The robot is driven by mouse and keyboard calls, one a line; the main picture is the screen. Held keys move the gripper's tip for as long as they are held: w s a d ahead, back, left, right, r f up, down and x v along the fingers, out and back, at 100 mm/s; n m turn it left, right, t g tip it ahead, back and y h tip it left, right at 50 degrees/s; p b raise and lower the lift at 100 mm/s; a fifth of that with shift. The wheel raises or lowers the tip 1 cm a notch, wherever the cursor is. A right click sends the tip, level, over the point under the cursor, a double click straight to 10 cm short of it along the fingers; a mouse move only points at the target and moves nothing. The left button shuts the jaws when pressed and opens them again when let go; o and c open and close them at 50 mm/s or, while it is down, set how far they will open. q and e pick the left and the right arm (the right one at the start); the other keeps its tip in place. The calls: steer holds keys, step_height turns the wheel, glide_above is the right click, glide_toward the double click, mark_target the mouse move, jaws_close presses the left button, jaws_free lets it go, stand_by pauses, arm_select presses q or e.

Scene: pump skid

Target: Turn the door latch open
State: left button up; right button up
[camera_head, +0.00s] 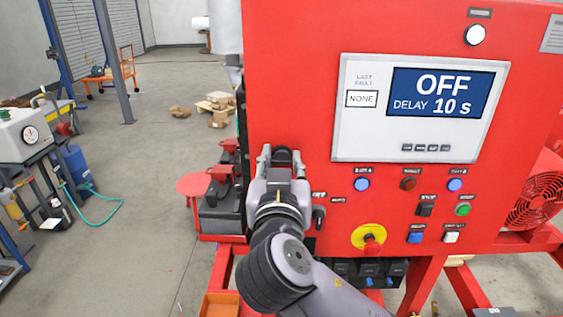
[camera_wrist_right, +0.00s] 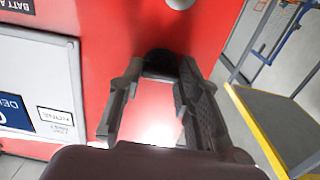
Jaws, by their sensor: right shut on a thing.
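My right gripper (camera_head: 282,165) is at the left edge of the red panel cabinet (camera_head: 300,80), its fingers pointing at the panel face. It is shut on the door latch, a small black part that shows between and beyond the fingertips in the right wrist view (camera_wrist_right: 161,62). In the head view the gripper hides most of the latch, and only a dark rounded bit (camera_head: 283,153) shows between the fingers. The latch's angle is hard to tell. The panel looks closed. My left gripper is not in view.
A screen reading OFF, DELAY 10 s (camera_head: 440,95) sits right of the gripper. Below are lit buttons and a red emergency stop (camera_head: 372,245) on yellow. Batteries with red clamps (camera_head: 220,185) stand left of the cabinet. The floor (camera_head: 150,180) farther left is mostly open.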

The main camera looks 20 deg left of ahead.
steer(key=shift+n, duration=1.9)
steer(key=n+p, duration=0.1)
steer(key=n, duration=0.3)
steer(key=shift+a+r+n+p, duration=0.1)
steer(key=shift+n+p, duration=0.2)
steer(key=n+p, duration=0.2)
steer(key=n, duration=0.2)
steer(key=n+p, duration=0.2)
steer(key=n, duration=0.1)
steer(key=shift+n, duration=0.3)
steer(key=shift+f+n+p, duration=0.25)
steer(key=shift+n+p, duration=0.55)
steer(key=shift+n, duration=0.1)
steer(key=shift+f, duration=0.1)
